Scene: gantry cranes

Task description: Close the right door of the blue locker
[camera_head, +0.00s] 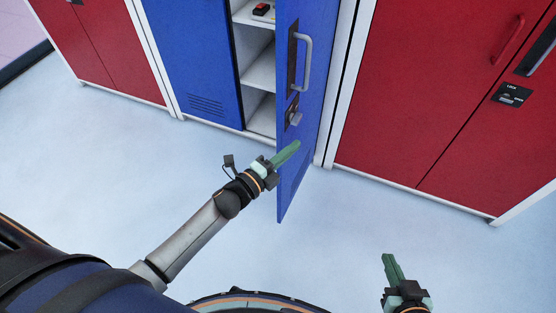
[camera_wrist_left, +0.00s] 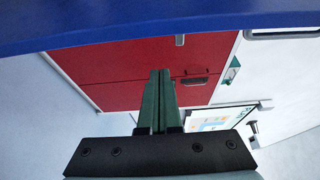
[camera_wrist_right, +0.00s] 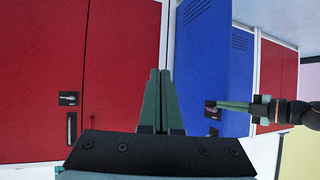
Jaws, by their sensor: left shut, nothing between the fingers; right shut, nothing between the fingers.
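The blue locker's right door (camera_head: 318,85) stands partly open, its outer face toward me, with a grey handle (camera_head: 306,62) and a lock (camera_head: 294,114) near its free edge. It also shows in the right wrist view (camera_wrist_right: 200,70). The left door (camera_head: 195,50) is closed. My left gripper (camera_head: 296,146) is shut and empty, its tips overlapping the right door below the lock; I cannot tell whether they touch it. In the left wrist view a blue panel (camera_wrist_left: 150,27) crosses the top. My right gripper (camera_head: 388,258) is shut and empty, apart from the door, to its lower right.
Red lockers stand on both sides, at the right (camera_head: 440,90) and at the left (camera_head: 100,40). Open shelves (camera_head: 262,72) show behind the right door, with a small red and black object (camera_head: 261,9) on top. The pale floor (camera_head: 350,210) ahead is clear.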

